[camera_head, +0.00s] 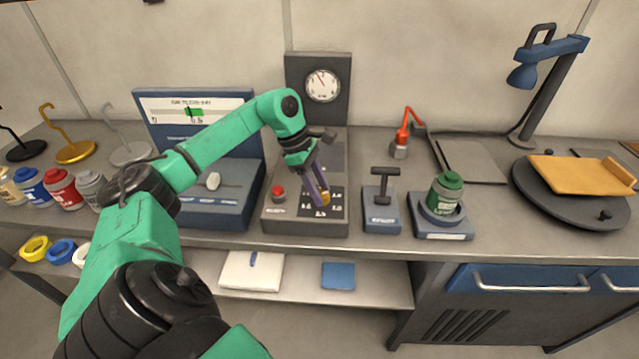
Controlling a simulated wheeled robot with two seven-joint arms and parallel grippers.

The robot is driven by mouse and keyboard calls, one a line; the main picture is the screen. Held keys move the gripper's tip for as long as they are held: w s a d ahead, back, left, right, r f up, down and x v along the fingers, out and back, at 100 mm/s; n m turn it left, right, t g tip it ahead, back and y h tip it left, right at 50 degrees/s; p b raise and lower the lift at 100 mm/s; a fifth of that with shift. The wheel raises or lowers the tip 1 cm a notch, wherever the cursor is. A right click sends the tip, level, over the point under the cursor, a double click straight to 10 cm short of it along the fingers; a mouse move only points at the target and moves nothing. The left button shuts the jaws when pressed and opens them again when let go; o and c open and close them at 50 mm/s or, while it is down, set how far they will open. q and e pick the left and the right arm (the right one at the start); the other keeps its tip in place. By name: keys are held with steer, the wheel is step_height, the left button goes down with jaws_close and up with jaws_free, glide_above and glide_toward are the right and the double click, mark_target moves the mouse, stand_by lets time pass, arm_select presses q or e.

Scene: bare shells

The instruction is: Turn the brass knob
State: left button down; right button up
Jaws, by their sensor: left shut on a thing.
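The brass knob (324,197) sits on the sloped top of a grey control box (278,222), with small scale marks around it. Only a small part of the knob shows. My left gripper (320,190) reaches down from the left and is shut on the knob, its fingers covering most of it. A round dial gauge (322,85) stands on the panel behind the box, its needle pointing to the upper left. A red button (278,193) is on the box to the left of the knob. My right gripper is not in view.
A blue panel with a slider (213,181) stands left. A T-handle on a blue base (382,222) and a green jar (445,192) stand right. A blue lamp (548,75) and a turntable with an orange board (575,172) are further right. Several jars line the left.

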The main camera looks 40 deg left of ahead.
arm_select(q)
steer(key=shift+c, duration=1.9)
jaws_free()
steer(key=v, duration=0.5)
steer(key=shift+w+a+r+b, duration=0.1)
steer(key=shift+a+r+b, duration=0.05)
steer(key=shift+r+b, duration=0.2)
steer(key=p+v, duration=0.1)
steer(key=v, duration=0.8)
